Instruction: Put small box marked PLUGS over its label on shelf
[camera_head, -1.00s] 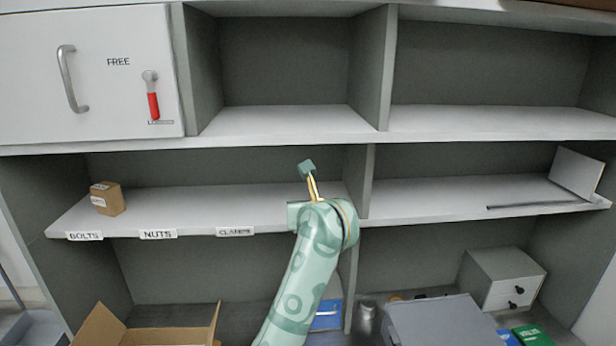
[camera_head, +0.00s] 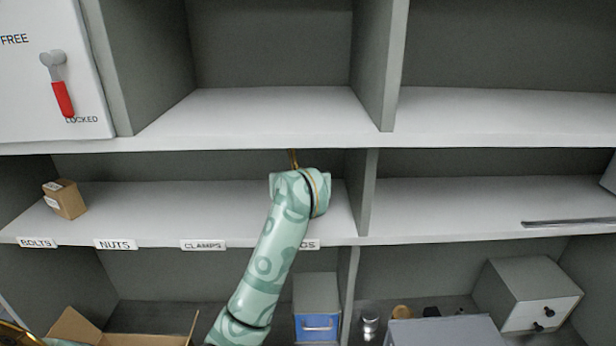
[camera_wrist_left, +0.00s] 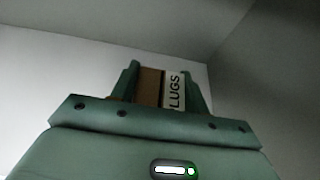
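In the left wrist view my left gripper (camera_wrist_left: 160,85) is shut on a small brown box (camera_wrist_left: 150,86) whose white face reads "LUGS", the first letter hidden. The box does not show in the head view. A shelf-edge label ending in "GS" (camera_head: 311,244) is partly covered by my arm. Whether the box touches the shelf (camera_head: 150,215) cannot be told. My right gripper is not in view.
A brown box (camera_head: 65,200) stands above the BOLTS label (camera_head: 37,243). The NUTS label (camera_head: 115,245) and CLAMPS label (camera_head: 204,245) have bare shelf above them. An upright divider (camera_head: 366,195) stands right of my wrist. The upper board (camera_head: 250,135) lies overhead.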

